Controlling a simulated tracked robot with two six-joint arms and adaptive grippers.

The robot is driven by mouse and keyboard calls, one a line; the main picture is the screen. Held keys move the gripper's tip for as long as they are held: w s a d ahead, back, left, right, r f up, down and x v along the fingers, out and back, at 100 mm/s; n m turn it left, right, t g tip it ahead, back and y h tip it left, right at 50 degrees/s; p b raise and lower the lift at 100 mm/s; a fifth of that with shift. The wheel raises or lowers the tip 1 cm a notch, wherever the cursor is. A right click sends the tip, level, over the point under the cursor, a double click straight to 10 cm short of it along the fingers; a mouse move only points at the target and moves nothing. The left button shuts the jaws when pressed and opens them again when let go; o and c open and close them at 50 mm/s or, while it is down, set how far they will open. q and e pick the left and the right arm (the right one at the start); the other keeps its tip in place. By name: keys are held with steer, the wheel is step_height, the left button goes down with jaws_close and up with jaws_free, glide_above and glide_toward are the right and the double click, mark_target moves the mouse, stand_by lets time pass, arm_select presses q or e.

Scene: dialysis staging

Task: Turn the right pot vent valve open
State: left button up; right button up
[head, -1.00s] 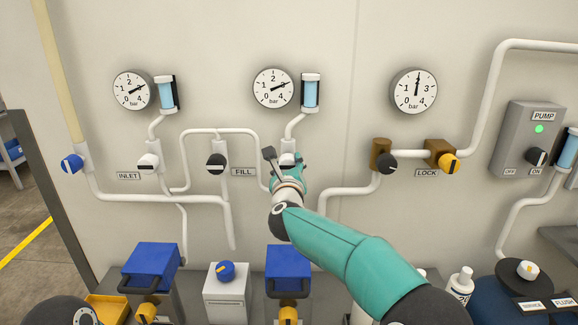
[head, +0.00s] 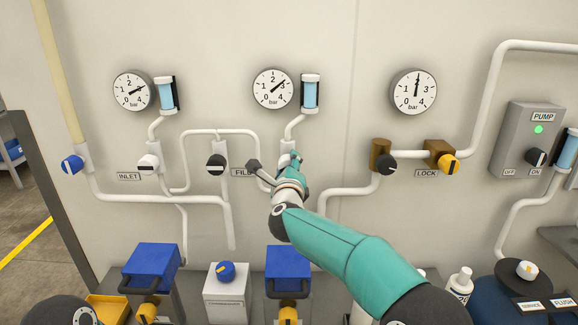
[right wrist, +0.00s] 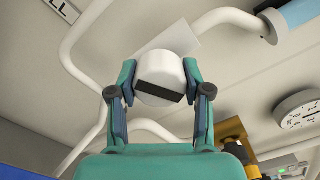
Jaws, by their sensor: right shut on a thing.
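A white valve knob (right wrist: 160,72) with a black stripe on its face sits between the two fingers of my right gripper (right wrist: 159,80) in the right wrist view. Both fingers touch its sides, and the gripper is shut on it. In the head view, my right gripper (head: 288,168) is at the wall on the middle pipe and covers most of this knob. The middle gauge (head: 273,89) and a blue-filled cylinder (head: 311,92) are above it. My left gripper is not in view.
A black knob (head: 216,163) and a white knob (head: 148,162) are to the left on the pipes. A brown bracket and black knob (head: 387,163) are to the right, beside a yellow knob (head: 449,162). Blue boxes (head: 288,262) stand below.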

steer(key=n+p, duration=0.1)
steer(key=n, duration=0.2)
steer(key=shift+a+n, duration=0.15)
steer(key=shift+n, duration=0.25)
steer(key=n+p, duration=0.1)
steer(key=n, duration=0.2)
steer(key=shift+f+n, duration=0.1)
steer(key=shift+n, duration=0.2)
steer(key=n+p, duration=0.1)
steer(key=n, duration=0.2)
steer(key=shift+f+n, duration=0.15)
steer(key=shift+n, duration=0.25)
steer(key=shift+f+n+p, duration=0.1)
steer(key=shift+n+p, duration=0.4)
steer(key=shift+n, duration=0.2)
steer(key=shift+a, duration=0.1)
steer(key=o, duration=1.1)
steer(key=shift+c, duration=0.2)
steer(key=shift+o, duration=0.5)
steer(key=shift+r, duration=0.2)
